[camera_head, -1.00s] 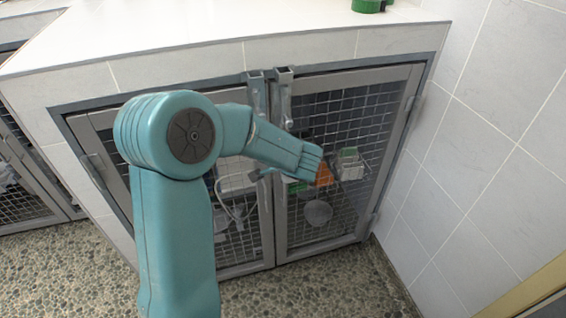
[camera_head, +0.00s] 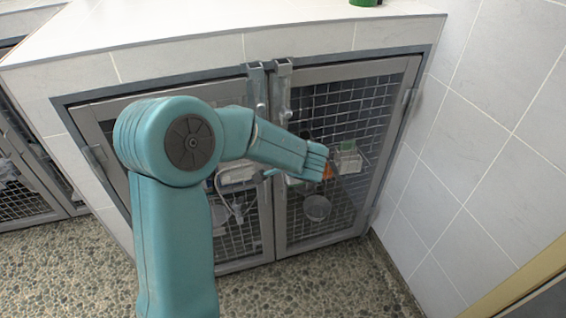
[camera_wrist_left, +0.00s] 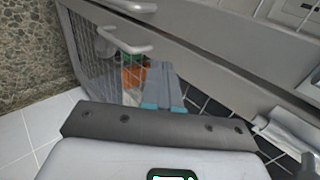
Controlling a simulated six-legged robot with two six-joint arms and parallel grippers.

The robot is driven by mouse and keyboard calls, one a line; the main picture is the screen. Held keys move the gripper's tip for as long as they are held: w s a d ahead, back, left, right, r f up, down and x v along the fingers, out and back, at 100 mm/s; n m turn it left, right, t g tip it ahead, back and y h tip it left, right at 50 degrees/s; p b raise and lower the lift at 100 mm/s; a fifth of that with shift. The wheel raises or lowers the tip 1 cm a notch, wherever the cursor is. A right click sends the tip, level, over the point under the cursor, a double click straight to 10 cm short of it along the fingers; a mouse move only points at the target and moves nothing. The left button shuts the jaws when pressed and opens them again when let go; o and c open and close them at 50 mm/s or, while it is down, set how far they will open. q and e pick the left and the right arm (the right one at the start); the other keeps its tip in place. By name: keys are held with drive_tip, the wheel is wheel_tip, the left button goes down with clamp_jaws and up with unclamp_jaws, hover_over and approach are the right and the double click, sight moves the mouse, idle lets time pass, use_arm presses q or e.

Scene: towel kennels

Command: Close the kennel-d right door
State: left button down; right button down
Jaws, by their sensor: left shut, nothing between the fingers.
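The right door (camera_head: 381,135) of the kennel in front of me is a grey-framed mesh door at the right of the head view. It looks almost flush with the kennel front; I cannot tell if a small gap is left. Its upright latch side (camera_head: 281,110) stands beside the left door (camera_head: 262,185). My left gripper (camera_head: 322,165) is in front of the right door's mesh in the head view. In the left wrist view its fingers (camera_wrist_left: 163,84) are together and empty, with mesh (camera_wrist_left: 85,45) beyond them. Contact with the door cannot be told. My right gripper is not in view.
A tiled wall (camera_head: 480,150) stands close on the right. A white tiled top (camera_head: 190,25) covers the kennel, with a green object (camera_head: 364,2) at its back. A bowl (camera_head: 317,207) shows behind the mesh. The pebbled floor (camera_head: 300,285) in front is clear.

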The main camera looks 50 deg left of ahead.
use_arm(q)
drive_tip(key=p+v, duration=0.2)
drive_tip(key=v, duration=0.8)
drive_tip(key=shift+d+r, duration=0.2)
drive_tip(key=shift+d, duration=0.15)
drive_tip(key=shift+s, duration=0.1)
drive_tip(key=s+d+f+n+g+h, duration=0.15)
drive_tip(key=s+d+f+h, duration=0.3)
drive_tip(key=d+f, duration=0.55)
drive_tip(key=s+d+f+n+g+h, duration=0.1)
drive_tip(key=s+d+f+n+h, duration=0.3)
drive_tip(key=d+f, duration=0.65)
drive_tip(key=s+d+f+n+g+h, duration=0.1)
drive_tip(key=s+d+f+h, duration=0.5)
drive_tip(key=f, duration=0.6)
wheel_tip(320, 180, up, 23)
drive_tip(key=d+y+p, duration=0.1)
drive_tip(key=y+p, duration=0.1)
drive_tip(key=p, duration=2.2)
drive_tip(key=shift+w, duration=0.35)
drive_tip(key=shift+r, duration=0.1)
